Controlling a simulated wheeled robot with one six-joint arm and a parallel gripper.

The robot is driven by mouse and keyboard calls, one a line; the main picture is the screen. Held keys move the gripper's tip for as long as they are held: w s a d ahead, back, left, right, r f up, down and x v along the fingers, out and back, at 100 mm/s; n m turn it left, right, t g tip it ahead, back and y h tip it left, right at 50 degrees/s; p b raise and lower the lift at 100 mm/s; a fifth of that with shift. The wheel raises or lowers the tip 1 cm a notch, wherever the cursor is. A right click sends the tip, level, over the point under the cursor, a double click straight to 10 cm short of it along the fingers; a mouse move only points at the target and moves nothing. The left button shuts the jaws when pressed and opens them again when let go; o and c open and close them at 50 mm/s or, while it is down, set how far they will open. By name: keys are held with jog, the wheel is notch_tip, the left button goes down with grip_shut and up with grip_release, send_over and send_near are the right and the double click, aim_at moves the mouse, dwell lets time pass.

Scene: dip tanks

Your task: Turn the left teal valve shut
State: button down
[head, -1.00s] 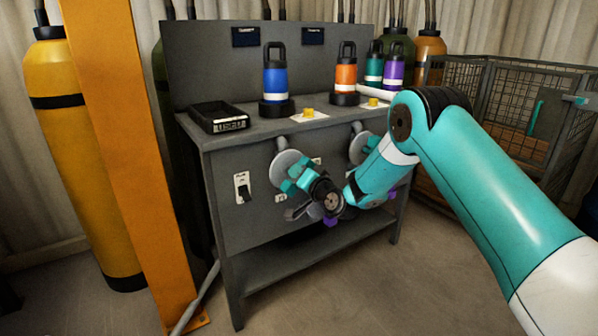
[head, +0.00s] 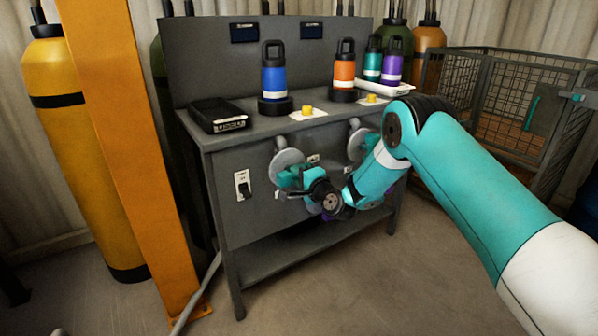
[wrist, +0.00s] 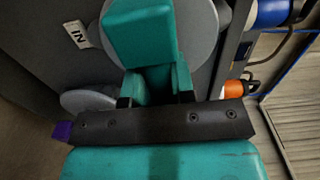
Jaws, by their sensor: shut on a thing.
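The left teal valve (head: 288,177) is on the front panel of the grey bench, in front of a round grey disc (head: 284,158). My gripper (head: 304,184) is at this valve in the head view, partly hidden by my wrist. In the wrist view, the teal valve handle (wrist: 140,38) fills the upper middle.
A white switch plate (head: 242,186) is left of the valve. An orange post (head: 130,150) stands at the left. Blue (head: 274,78) and orange (head: 344,72) bottles and a black tray (head: 216,117) are on the bench. A wire cage (head: 505,110) is at the right.

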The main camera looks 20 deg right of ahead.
jog(key=shift+w+d+r+m, duration=0.2)
jog(key=shift+d+r+m, duration=0.05)
jog(key=shift+d+m, duration=0.1)
jog(key=c, duration=1)
grip_release()
jog(key=shift+d+f, duration=0.1)
jog(key=shift+o, duration=0.2)
jog(key=shift+s+a+f, duration=0.1)
jog(key=shift+a, duration=0.15)
jog(key=shift+s, duration=0.1)
jog(key=b+v, duration=1.4)
jog(key=v, duration=0.3)
